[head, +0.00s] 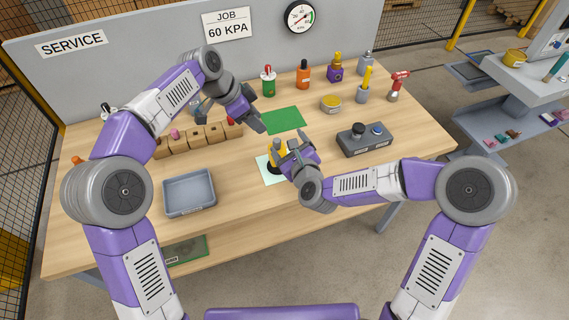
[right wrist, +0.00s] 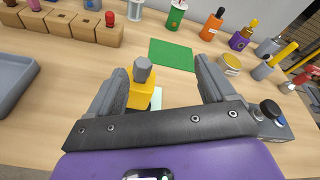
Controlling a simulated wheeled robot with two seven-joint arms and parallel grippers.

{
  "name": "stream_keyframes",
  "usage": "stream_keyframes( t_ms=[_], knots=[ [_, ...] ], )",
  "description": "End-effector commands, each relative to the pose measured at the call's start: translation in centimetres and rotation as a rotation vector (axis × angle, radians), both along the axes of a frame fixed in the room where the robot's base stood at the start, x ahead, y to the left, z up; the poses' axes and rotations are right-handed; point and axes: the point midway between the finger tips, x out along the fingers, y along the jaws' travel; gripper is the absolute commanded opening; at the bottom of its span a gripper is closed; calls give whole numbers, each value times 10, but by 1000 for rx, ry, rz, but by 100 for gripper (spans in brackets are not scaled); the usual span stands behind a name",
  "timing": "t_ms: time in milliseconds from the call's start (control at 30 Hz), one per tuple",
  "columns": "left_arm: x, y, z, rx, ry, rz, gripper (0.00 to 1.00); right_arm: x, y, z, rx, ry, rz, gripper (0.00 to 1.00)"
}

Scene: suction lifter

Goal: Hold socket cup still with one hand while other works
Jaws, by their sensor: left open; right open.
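A yellow piece with a grey top and dark base (head: 275,166), which I take to be the socket cup, stands on a pale mat (head: 264,172). It also shows in the right wrist view (right wrist: 142,92), close to the left-hand finger. My right gripper (head: 291,143) is open, with its fingers reaching past the yellow piece on either side; I cannot tell whether either touches it. The gripper partly hides the piece in the head view. My left gripper (head: 255,122) is open and empty, above the table between the wooden blocks and the green mat (head: 284,121).
Wooden blocks (head: 198,136) with coloured pieces stand behind a grey tray (head: 189,192). A dark control box (head: 366,142) is right of the right gripper. Bottles, a yellow-topped tin (head: 331,103) and a red tool (head: 398,84) line the back right. The front right table is clear.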

Motion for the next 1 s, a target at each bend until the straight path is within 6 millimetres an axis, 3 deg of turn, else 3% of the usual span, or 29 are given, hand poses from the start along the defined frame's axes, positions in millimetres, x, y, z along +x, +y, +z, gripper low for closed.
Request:
stream_keyframes(
  t_ms=[133,367,800,1000],
  knots=[
    [0,0,0,0,0,0,43,-15,10,-34,219,147,-72,83],
    [0,0,0,0,0,0,43,-22,15,-55,372,243,-139,83],
    [0,0,0,0,0,0,43,29,30,-78,381,246,-144,83],
    [0,0,0,0,0,0,43,42,33,-83,379,245,-143,83]
  ],
)
